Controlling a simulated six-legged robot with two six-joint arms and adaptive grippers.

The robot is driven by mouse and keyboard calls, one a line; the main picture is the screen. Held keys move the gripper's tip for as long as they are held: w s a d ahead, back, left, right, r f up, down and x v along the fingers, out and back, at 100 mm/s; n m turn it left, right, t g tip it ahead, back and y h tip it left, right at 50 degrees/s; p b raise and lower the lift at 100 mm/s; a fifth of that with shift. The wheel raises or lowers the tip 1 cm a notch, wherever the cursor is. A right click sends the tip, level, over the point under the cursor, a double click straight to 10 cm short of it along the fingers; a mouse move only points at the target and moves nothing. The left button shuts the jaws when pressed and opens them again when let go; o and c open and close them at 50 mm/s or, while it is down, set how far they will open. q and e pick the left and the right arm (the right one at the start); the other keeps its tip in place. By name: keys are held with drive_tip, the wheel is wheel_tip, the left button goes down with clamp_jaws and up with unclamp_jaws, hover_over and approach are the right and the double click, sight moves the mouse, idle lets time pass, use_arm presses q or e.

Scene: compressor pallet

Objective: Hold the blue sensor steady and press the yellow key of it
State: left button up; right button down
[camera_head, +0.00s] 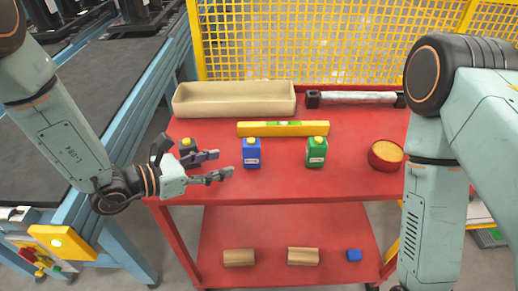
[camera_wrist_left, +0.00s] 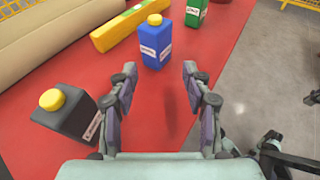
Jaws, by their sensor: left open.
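The blue sensor (camera_head: 251,154) stands upright on the red cart's top, with a yellow key (camera_head: 251,140) on its top face. It also shows in the left wrist view (camera_wrist_left: 154,50), straight beyond my fingertips, with its key (camera_wrist_left: 154,19) uncovered. My left gripper (camera_head: 222,164) is open and empty, just left of the blue sensor and pointing at it. In the left wrist view, its two fingers (camera_wrist_left: 160,68) are spread with a gap between them and the sensor. My right arm shows at the right of the head view, but its gripper is out of frame.
A dark sensor (camera_wrist_left: 65,112) with a yellow key stands close beside my left fingers. A green sensor (camera_head: 316,152) stands right of the blue one. Behind are a yellow level (camera_head: 260,129) and a beige bin (camera_head: 233,107).

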sight(248, 157)
use_arm(q)
drive_tip(key=shift+w+f, duration=0.45)
drive_tip(key=shift+w, duration=0.1)
drive_tip(key=b+x, duration=0.3)
drive_tip(key=x, duration=0.4)
drive_tip(key=shift+w+d+f, duration=0.15)
drive_tip(key=shift+w+d, duration=0.05)
drive_tip(key=shift+d, duration=0.05)
drive_tip(key=shift+w+d+b, duration=0.15)
drive_tip(key=shift+d+b, duration=0.25)
drive_tip(key=shift+d, duration=0.25)
drive_tip(key=shift+w+a, duration=0.15)
drive_tip(key=shift+a, duration=0.05)
drive_tip(key=shift+d, duration=0.15)
drive_tip(key=c, duration=0.7)
drive_tip(key=shift+f, duration=0.1)
